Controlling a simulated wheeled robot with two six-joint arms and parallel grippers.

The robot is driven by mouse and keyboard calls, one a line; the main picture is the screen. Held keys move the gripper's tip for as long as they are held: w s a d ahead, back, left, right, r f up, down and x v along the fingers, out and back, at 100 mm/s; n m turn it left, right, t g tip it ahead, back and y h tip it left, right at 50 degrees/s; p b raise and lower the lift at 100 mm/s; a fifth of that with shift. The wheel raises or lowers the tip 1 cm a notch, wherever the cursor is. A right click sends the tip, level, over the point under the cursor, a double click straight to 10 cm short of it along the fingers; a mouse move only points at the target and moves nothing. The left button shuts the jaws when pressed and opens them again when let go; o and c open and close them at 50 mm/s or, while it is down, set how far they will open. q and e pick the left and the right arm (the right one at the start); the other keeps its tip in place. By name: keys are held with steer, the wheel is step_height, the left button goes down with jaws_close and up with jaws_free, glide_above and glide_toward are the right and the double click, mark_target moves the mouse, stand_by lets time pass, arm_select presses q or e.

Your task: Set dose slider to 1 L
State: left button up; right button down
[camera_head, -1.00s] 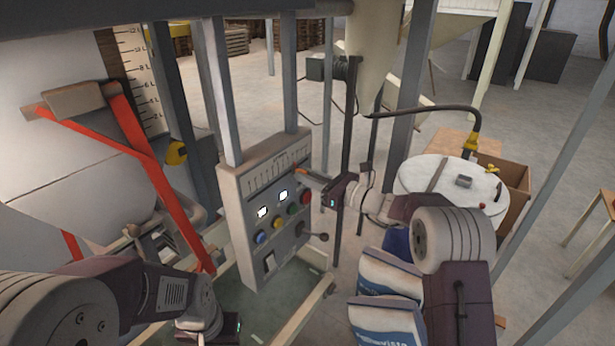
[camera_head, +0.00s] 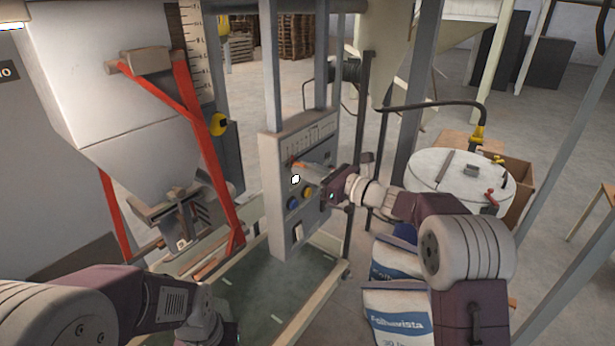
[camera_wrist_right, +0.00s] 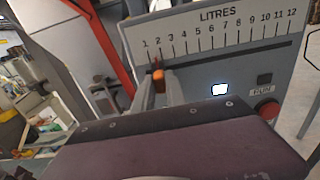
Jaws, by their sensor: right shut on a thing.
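The dose slider is an orange knob (camera_wrist_right: 158,80) in a dark slot under the LITRES scale (camera_wrist_right: 220,32). In the right wrist view it stands at the low end of the scale, around the 1 and 2 marks; the exact mark is hard to tell. My right gripper (camera_head: 299,165) is shut on the knob, one finger on each side of it; the fingers also show in the right wrist view (camera_wrist_right: 158,86). The grey control panel (camera_head: 272,215) faces my right arm. My left arm ends at the bottom edge of the head view, its fingers not visible.
A lit white display (camera_wrist_right: 220,89) and a red button (camera_wrist_right: 267,110) sit below the slot. Blue (camera_head: 292,204) and yellow (camera_head: 307,192) buttons are under my right gripper. Grey posts rise behind the panel. Filled sacks (camera_head: 398,312) stand below my right arm.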

steer(key=shift+s+a+r, duration=0.1)
steer(key=shift+s+a, duration=0.35)
steer(key=shift+s, duration=0.1)
steer(key=c, duration=1.4)
jaws_free()
steer(key=shift+o, duration=0.2)
steer(key=shift+s+a, duration=0.1)
steer(key=shift+a, duration=0.05)
steer(key=shift+s+d+b, duration=0.1)
steer(key=shift+d+b, duration=0.2)
steer(key=shift+b, duration=0.05)
steer(key=b+v, duration=0.2)
steer(key=v, duration=0.6)
steer(key=shift+s+d, duration=0.15)
steer(key=shift+s, duration=0.05)
